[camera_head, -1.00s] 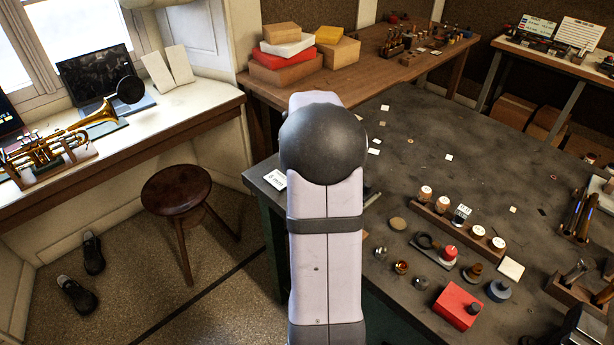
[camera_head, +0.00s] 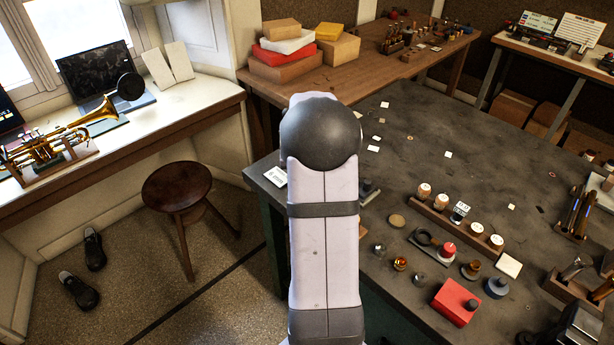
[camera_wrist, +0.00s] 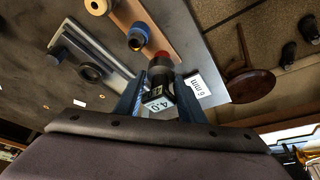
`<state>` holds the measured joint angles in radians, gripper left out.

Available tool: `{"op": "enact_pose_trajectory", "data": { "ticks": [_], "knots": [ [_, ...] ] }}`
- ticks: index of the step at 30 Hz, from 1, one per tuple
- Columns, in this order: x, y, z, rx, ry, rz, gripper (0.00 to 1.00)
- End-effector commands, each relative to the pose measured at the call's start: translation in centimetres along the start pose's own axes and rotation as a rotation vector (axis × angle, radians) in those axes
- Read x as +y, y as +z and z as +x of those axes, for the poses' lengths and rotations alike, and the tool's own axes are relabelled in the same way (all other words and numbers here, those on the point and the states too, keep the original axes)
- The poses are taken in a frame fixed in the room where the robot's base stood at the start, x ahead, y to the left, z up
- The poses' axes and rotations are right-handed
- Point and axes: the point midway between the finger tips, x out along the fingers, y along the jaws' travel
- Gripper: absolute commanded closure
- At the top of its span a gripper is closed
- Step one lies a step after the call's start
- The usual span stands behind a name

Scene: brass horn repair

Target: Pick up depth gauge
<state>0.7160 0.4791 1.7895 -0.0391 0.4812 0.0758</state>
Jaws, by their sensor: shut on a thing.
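In the wrist view my gripper (camera_wrist: 158,104) has its two blue fingers closed on a small dark piece with a white face marked "4.0" (camera_wrist: 157,103). This looks like the depth gauge. A black cylinder with a red part (camera_wrist: 161,66) shows just beyond it; I cannot tell whether it belongs to the same piece or whether the gauge is clear of the bench. In the head view my arm hides the gripper and the held piece.
A white card marked "6 mm" (camera_wrist: 198,84) lies close by the fingers at the bench edge. A wooden strip with ringed pieces (camera_wrist: 148,30) and a grey block with a black ring (camera_wrist: 90,72) are near. The bench (camera_head: 420,130) holds several small parts; a stool (camera_head: 178,188) stands left.

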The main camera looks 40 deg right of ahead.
Motion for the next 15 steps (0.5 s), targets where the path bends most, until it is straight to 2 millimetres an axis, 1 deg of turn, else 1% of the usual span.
{"op": "enact_pose_trajectory", "data": {
  "ticks": [4,7,15],
  "knots": [
    [0.0,-0.4,-0.7,0.005,0.000,0.000,0.97],
    [0.0,-0.9,-1.7,0.008,0.000,0.000,0.97],
    [0.0,-2.6,-5.8,0.009,-0.001,0.000,0.97]
  ]
}}
